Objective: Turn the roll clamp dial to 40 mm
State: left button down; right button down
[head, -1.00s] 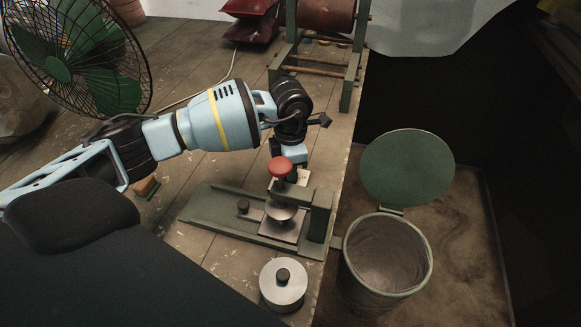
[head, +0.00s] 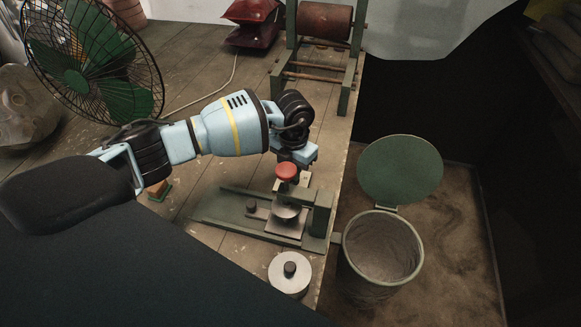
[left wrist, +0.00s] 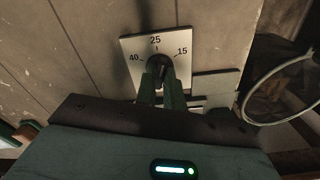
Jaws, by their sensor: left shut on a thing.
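The knob's exact setting is hard to read. My right gripper is not in view.
A bin (head: 347,255) with an open lid stands right of the bench. A fan (head: 95,60) stands at the upper left, and a roller frame (head: 349,90) at the back.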

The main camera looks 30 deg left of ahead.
pick_arm(q)
jog(key=shift+w+r+n+p, duration=0.1)
jog(key=shift+r+n+p, duration=0.3)
jog(key=shift+n, duration=0.5)
jog(key=n+p, duration=0.2)
jog(key=n, duration=0.2)
jog(key=shift+n, duration=0.3)
jog(key=n+p, duration=0.1)
jog(key=n, duration=0.1)
jog(key=shift+n+p, duration=0.35)
jog(key=shift+n, duration=0.05)
jog(key=n, duration=0.3)
jog(key=shift+a+f+p, duration=0.1)
jog(key=shift+f+p, duration=0.1)
jog(key=shift+p, duration=0.1)
jog(key=shift+n, duration=1.8)
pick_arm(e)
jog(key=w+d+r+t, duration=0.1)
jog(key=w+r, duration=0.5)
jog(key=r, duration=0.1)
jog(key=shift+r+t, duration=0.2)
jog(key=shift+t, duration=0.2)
pick_arm(q)
jog(key=shift+n, duration=0.3)
jog(key=c, duration=1.5)
grip_release()
jog(key=shift+f, duration=0.15)
